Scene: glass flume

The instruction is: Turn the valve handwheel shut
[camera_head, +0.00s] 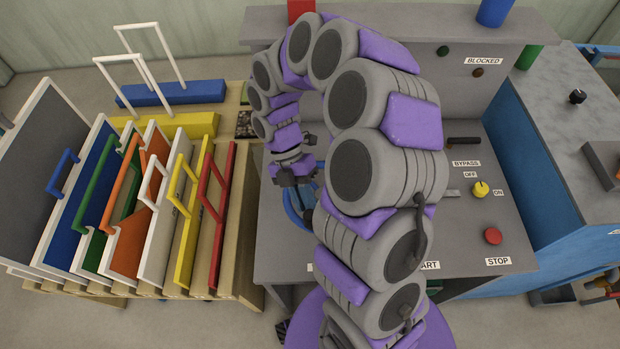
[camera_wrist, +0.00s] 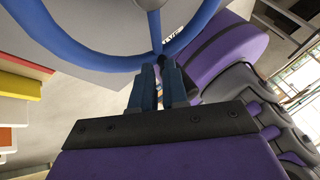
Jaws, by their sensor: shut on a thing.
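The blue valve handwheel (camera_wrist: 85,52) fills the top of the wrist view, with a pale grey hub and a blue spoke running down to the rim. In the head view only a curved blue part of the handwheel (camera_head: 291,211) shows; my arm hides the rest. My gripper (camera_wrist: 160,62) is shut on the handwheel's rim near the foot of this spoke, with its two dark blue fingers close together. In the head view my gripper (camera_head: 303,188) points down at the wheel, left of my arm's large links. The exact finger contact is hard to make out.
The grey console has a yellow bypass knob (camera_head: 480,189), a red stop button (camera_head: 492,236) and a BLOCKED label (camera_head: 483,61). A rack of coloured framed panels (camera_head: 128,215) stands close on the left. A blue-sided bench (camera_head: 550,140) stands on the right.

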